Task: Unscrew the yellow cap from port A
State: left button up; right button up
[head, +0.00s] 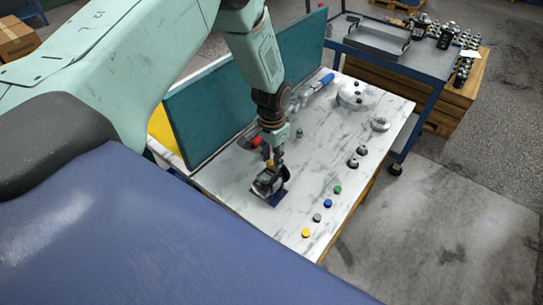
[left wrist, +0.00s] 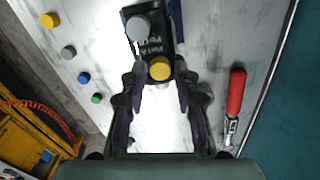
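The dark motor block (left wrist: 151,30) in the left wrist view carries a yellow cap (left wrist: 160,68) at its near end and a grey cap (left wrist: 138,28) at its far end. White lettering beside the yellow cap seems to read Port A. My left gripper (left wrist: 160,75) is open, its fingers on either side of the yellow cap; whether they touch it I cannot tell. My right gripper is not in view.
Loose yellow (head: 306,233), grey (head: 317,217), blue (head: 327,203) and green (head: 337,189) caps lie in a row on the white table (head: 345,215). A red-handled tool (left wrist: 235,92) lies beside the gripper. A teal panel (head: 215,115) borders the table's far left side.

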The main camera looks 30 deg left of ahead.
pick_arm(q)
grip_shut()
jog(key=shift+c, duration=0.7)
grip_release()
jog(key=shift+n, duration=0.3)
jog(key=shift+o, duration=1.2)
jog(key=shift+w, duration=0.1)
grip_shut()
grip_release()
